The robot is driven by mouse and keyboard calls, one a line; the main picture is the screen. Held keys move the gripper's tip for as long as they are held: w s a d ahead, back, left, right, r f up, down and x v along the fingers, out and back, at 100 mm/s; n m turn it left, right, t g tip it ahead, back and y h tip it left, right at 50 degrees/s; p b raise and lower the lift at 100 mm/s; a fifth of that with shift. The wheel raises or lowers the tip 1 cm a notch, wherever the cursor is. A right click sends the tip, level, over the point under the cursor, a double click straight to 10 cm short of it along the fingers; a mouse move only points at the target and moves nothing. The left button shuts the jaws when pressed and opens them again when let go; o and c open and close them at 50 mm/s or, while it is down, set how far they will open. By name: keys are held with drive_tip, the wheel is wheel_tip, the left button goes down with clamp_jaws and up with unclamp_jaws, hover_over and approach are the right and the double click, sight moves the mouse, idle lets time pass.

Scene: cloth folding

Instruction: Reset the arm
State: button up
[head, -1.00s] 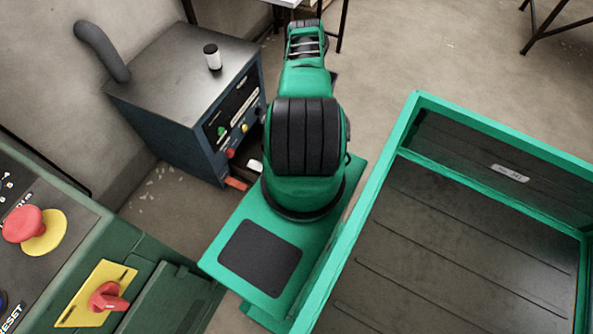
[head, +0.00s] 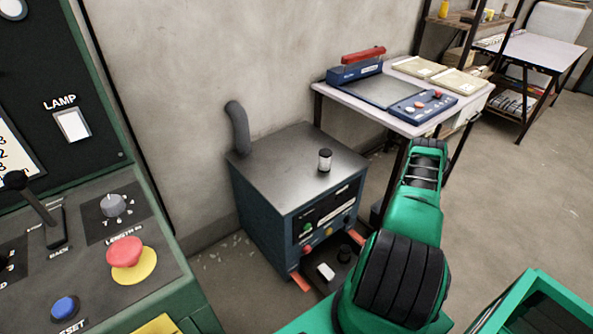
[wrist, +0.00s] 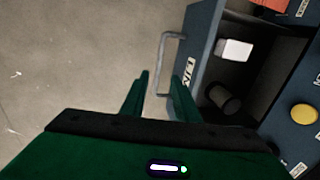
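My green arm (head: 410,222) reaches forward in the head view, beside the dark blue cabinet; my gripper is not clearly visible there. In the wrist view my gripper (wrist: 161,84) is open, with its two green fingers apart. The metal handle (wrist: 163,55) of a pulled-out drawer shows between and beyond the fingertips. I cannot tell how far off the handle is, but nothing appears gripped. The open drawer (wrist: 257,65) holds a white block (wrist: 234,50) and a dark cylinder (wrist: 223,98).
The cabinet (head: 262,185) has a small black-and-white jar (head: 325,160) on top and a bent pipe at its back. A control panel (head: 85,270) with buttons stands at left. A table with a sealer machine (head: 385,90) is behind. Open floor lies at right.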

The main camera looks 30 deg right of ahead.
drive_tip(key=w+d+r+n, duration=0.1)
drive_tip(key=w+d+r, duration=0.1)
drive_tip(key=w+r, duration=0.35)
drive_tip(key=w+d+r+n+g, duration=0.1)
drive_tip(key=w+d+r, duration=0.1)
drive_tip(key=r, duration=0.7)
drive_tip(key=w+d+r+n, duration=0.2)
drive_tip(key=w+r, duration=0.1)
drive_tip(key=r, duration=0.5)
drive_tip(key=w+a+r+n, duration=0.1)
drive_tip(key=w+a+r, duration=0.1)
drive_tip(key=r, duration=0.9)
drive_tip(key=w+a+r+n, duration=0.1)
drive_tip(key=w+a+r, duration=0.2)
drive_tip(key=r, duration=0.8)
drive_tip(key=s+a+r+n+g, duration=0.1)
drive_tip(key=s+a+r, duration=0.1)
drive_tip(key=a+r, duration=0.5)
drive_tip(key=s+a+r+n, duration=0.1)
drive_tip(key=s+a+r, duration=0.15)
drive_tip(key=r, duration=0.75)
drive_tip(key=s+a+r+n, duration=0.2)
drive_tip(key=s+a+r, duration=0.7)
drive_tip(key=s+a, duration=0.3)
drive_tip(key=shift+s+a+r+n, duration=0.25)
drive_tip(key=shift+a+r+n, duration=0.05)
drive_tip(key=shift+a+r, duration=0.15)
